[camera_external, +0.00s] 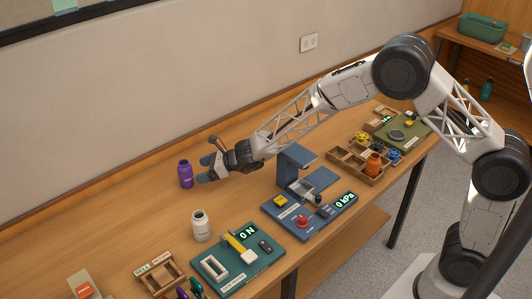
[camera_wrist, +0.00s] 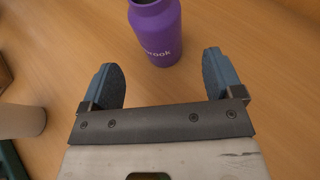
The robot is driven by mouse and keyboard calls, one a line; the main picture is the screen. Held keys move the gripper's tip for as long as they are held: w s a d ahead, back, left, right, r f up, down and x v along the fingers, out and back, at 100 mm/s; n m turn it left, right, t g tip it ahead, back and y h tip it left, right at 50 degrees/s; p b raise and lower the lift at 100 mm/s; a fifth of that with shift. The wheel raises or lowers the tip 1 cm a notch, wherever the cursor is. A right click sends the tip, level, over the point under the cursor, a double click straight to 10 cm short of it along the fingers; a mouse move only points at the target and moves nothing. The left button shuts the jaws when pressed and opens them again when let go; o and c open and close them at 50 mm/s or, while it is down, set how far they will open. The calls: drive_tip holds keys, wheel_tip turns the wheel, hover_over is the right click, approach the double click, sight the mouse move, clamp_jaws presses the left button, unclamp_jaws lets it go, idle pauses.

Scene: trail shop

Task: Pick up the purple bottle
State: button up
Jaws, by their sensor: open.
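The purple bottle (camera_external: 185,174) stands upright on the wooden table, near the wall, in the external view. In the wrist view the purple bottle (camera_wrist: 157,32) is at the top centre, with white lettering on its side and its top cut off by the frame. My gripper (camera_external: 207,170) is just to the right of the bottle in the external view. In the wrist view my gripper (camera_wrist: 163,80) is open and empty, with its two blue-grey fingers apart. The bottle is beyond the fingertips, roughly in line with the gap between them.
A green force-gauge board (camera_external: 215,287), a blue press station (camera_external: 291,222) and wooden trays (camera_external: 154,277) line the front. The table left of the purple bottle is clear.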

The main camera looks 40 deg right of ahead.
sight(186, 175)
drive_tip(key=shift+x, duration=1.05)
drive_tip(key=shift+x, duration=2.6)
drive_tip(key=c, duration=1.1)
drive_tip(key=shift+r, duration=0.1)
wheel_tip(186, 175, up, 28)
drive_tip(key=shift+f, duration=0.1)
drive_tip(key=shift+d, duration=0.1)
